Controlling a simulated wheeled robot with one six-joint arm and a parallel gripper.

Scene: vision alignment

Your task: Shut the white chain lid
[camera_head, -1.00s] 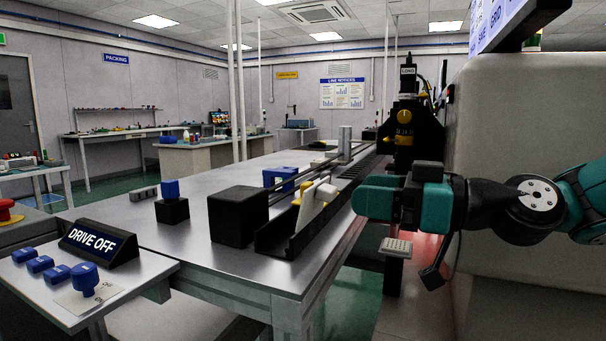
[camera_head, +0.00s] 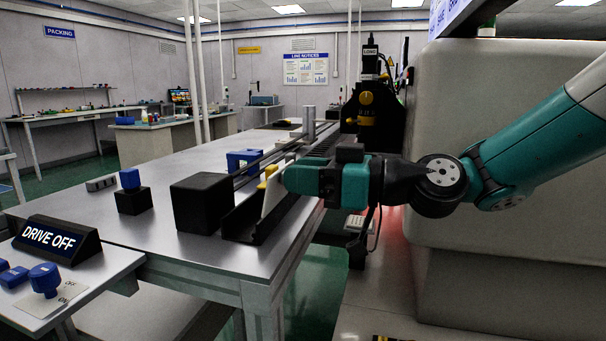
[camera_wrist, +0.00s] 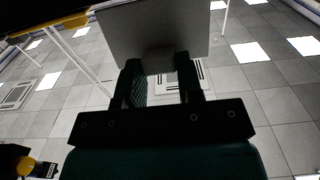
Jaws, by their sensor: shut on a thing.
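The white chain lid (camera_head: 273,192) stands raised and tilted at the near end of the black chain channel (camera_head: 262,226) on the metal bench. My gripper (camera_head: 288,178) reaches in from the right and hides part of the lid. In the wrist view the lid shows as a flat grey plate (camera_wrist: 155,28) at the fingertips. A small yellow part (camera_head: 268,174) sits just behind the lid.
A black block (camera_head: 202,202) stands left of the channel, with a blue bracket (camera_head: 243,160) behind it. A black machine with a yellow knob (camera_head: 366,98) stands at the far end. A large pale cabinet (camera_head: 500,140) fills the right. The DRIVE OFF sign (camera_head: 57,240) is at front left.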

